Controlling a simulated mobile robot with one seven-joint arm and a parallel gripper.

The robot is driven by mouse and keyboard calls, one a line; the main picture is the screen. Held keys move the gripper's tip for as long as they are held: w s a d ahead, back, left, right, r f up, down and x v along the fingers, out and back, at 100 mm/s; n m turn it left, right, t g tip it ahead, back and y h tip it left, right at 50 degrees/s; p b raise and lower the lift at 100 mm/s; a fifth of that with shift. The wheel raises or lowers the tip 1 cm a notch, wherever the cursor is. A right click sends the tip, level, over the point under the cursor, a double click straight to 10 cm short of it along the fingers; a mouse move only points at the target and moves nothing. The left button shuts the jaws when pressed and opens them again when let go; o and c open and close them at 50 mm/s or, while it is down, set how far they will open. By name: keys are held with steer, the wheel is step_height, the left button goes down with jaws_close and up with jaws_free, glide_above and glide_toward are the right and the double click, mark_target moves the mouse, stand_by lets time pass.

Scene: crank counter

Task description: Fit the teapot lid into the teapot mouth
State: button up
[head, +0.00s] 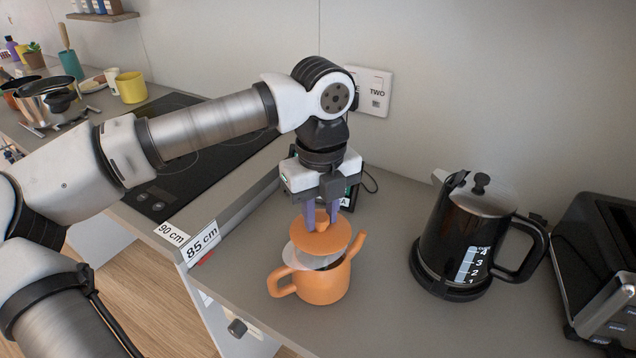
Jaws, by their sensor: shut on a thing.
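The teapot (323,285) is orange and stands upright on the counter, with its handle to the left and its spout to the right. Its mouth is partly hidden by the lid, and a pale rim or inside shows there. The orange teapot lid (318,242) is a round disc with a small knob on top. My gripper (321,224) points down and is shut on the lid's knob. The lid looks roughly level and is above the teapot mouth. A pale gap shows between the lid and the pot at the left.
A black kettle (462,245) stands to the right, with a dark toaster (600,270) beyond it. A dark device with a cable (349,196) stands behind my gripper. A hob (185,160) and pots (50,100) lie left. Counter (400,325) in front is clear.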

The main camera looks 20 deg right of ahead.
mark_target(321, 232)
steer(key=shift+w+d+r, duration=0.2)
steer(key=shift+w, duration=0.05)
steer(key=shift+s, duration=0.15)
steer(key=shift+f+b, duration=0.1)
steer(key=shift+b, duration=0.3)
step_height(321, 232, down, 4)
steer(key=b, duration=0.4)
steer(key=shift+f+b, duration=0.9)
steer(key=shift+b, duration=0.4)
stand_by(0.5)
steer(key=shift+r, duration=0.1)
steer(key=o, duration=1)
